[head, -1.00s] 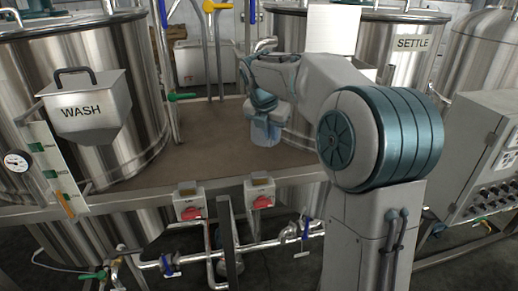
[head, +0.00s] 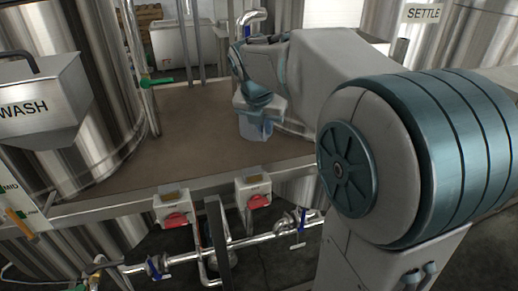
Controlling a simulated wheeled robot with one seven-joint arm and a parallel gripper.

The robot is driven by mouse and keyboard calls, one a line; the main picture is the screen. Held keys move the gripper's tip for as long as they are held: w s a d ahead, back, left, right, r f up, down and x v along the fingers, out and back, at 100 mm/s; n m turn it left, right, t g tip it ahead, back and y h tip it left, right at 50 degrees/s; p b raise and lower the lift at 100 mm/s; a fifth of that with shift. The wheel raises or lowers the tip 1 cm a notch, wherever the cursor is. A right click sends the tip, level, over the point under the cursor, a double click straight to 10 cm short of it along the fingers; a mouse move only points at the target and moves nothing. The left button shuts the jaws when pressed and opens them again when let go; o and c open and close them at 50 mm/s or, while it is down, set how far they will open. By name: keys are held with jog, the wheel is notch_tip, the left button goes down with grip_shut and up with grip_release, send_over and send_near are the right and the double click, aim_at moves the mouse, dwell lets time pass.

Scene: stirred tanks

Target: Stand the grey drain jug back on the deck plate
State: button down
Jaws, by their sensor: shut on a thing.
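The grey drain jug (head: 252,128) shows as a small blue-grey vessel below my wrist, over the right part of the brown deck plate (head: 185,135). My gripper (head: 258,115) points down and is shut on the jug. The fingers are mostly hidden by the wrist and the jug. The jug looks upright. I cannot tell whether its base touches the deck plate or hangs just above it.
The WASH tank (head: 95,80) with its hopper (head: 40,105) stands left of the deck, the SETTLE tank (head: 440,45) at the back right. Red-handled switch boxes (head: 172,208) line the front edge. The deck left of the jug is clear.

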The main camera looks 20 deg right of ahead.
jog(key=shift+a+f, duration=0.15)
jog(key=shift+f, duration=1.65)
jog(key=shift+a+f, duration=0.1)
jog(key=shift+f, duration=1.7)
jog(key=shift+f, duration=0.2)
jog(key=c, duration=1.5)
grip_release()
jog(key=shift+r, duration=0.1)
